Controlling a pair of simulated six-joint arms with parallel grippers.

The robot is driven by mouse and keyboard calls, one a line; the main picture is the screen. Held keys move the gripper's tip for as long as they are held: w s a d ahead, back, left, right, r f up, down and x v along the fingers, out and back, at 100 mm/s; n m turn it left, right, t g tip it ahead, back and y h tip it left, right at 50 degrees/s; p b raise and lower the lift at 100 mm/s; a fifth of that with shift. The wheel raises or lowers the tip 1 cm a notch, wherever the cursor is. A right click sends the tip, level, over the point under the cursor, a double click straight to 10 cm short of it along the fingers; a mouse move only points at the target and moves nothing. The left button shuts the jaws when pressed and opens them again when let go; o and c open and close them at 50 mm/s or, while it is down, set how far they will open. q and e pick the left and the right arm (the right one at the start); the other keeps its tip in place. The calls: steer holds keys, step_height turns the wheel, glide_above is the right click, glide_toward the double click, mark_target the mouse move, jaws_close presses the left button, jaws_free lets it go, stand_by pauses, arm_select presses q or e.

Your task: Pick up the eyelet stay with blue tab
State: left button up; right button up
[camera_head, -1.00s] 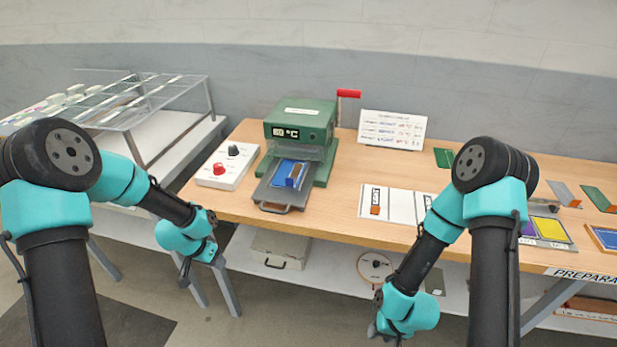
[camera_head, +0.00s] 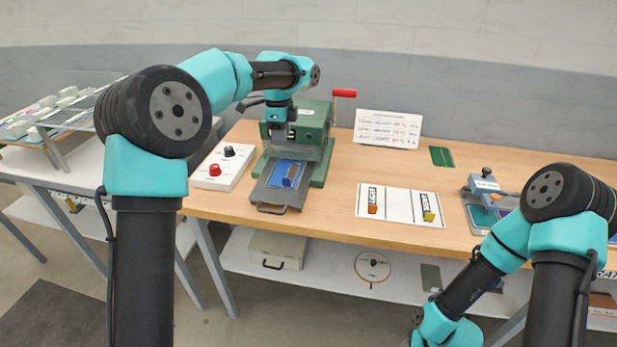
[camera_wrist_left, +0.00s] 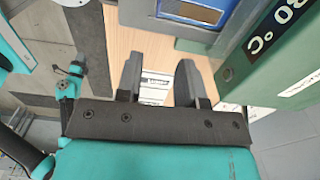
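A stay with a blue tab (camera_head: 288,182) stands on the blue panel (camera_head: 283,166) in the press's pulled-out tray. Stays with an orange tab (camera_head: 372,209) and a yellow tab (camera_head: 428,214) stand on the white mat. My left gripper (camera_head: 290,132) is in front of the green press, above and behind the blue-tab stay. In the left wrist view its two fingers (camera_wrist_left: 159,82) are apart with nothing between them. That view shows part of the blue panel (camera_wrist_left: 190,12), but I cannot make out the tab. My right gripper is low at the bottom edge, its fingers unclear.
The green press (camera_head: 312,117) has a red handle on its right. A control box (camera_head: 223,168) with red and black knobs stands left of the tray. The white mat (camera_head: 398,206) lies to the right. A blue-grey fixture (camera_head: 482,188) sits beside my right arm. Bare wood lies between tray and mat.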

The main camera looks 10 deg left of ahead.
arm_select(q)
steer(key=shift+w+d+r, duration=0.1)
steer(key=shift+d+r, duration=0.3)
steer(key=shift+r, duration=0.15)
glide_toward(287, 180)
steer(key=f, duration=0.5)
steer(key=shift+w, duration=0.3)
steer(key=shift+f, duration=0.1)
steer(key=shift+s+d+f, duration=0.1)
steer(key=shift+s+f, duration=0.05)
steer(key=shift+f, duration=2.4)
